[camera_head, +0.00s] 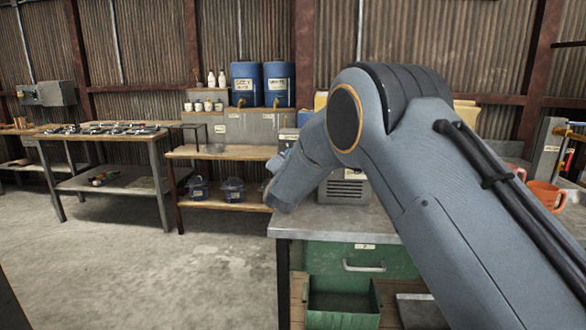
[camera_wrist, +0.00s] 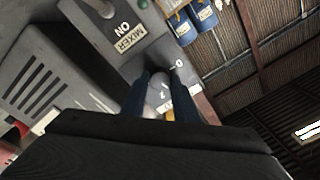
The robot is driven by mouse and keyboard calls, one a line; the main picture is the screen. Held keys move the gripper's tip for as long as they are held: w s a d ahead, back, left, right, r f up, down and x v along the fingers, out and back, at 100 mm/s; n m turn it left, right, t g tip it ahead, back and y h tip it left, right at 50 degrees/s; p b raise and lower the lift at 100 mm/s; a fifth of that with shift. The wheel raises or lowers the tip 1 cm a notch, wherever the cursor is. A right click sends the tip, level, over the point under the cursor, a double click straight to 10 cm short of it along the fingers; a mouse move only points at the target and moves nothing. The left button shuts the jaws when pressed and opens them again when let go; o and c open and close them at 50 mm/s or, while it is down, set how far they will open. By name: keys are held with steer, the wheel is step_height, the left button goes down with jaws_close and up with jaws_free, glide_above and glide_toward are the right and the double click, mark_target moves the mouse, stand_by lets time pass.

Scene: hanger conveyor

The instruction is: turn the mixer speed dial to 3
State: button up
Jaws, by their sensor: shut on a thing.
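The mixer's control box (camera_wrist: 88,42) fills the upper left of the wrist view. It has a MIXER ON label (camera_wrist: 130,36) and a toggle lever (camera_wrist: 104,8). The speed dial (camera_wrist: 158,92) sits between the two dark blue fingers of my gripper (camera_wrist: 160,88), which are shut on it. A white 0 mark shows beside the right finger, and part of a pale scale shows between the fingers; which number the dial points at cannot be told. In the head view my arm covers most of the grey mixer unit (camera_head: 345,190).
The mixer unit stands on a metal-topped bench (camera_head: 330,222) with a green drawer (camera_head: 345,262) and a green bin (camera_head: 343,300) below. Blue drums (camera_head: 247,84) and bottles stand on shelves behind. The floor at left is clear.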

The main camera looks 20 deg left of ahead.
steer(key=m+h+b, duration=0.1)
steer(key=m+b, duration=2)
steer(key=b, duration=0.1)
steer(key=shift+a, duration=0.15)
steer(key=shift+r, duration=0.1)
steer(key=o, duration=1.1)
steer(key=shift+c, duration=0.2)
steer(key=shift+s, duration=0.1)
steer(key=v, duration=0.7)
steer(key=shift+s+r, duration=0.15)
steer(key=shift+s, duration=0.2)
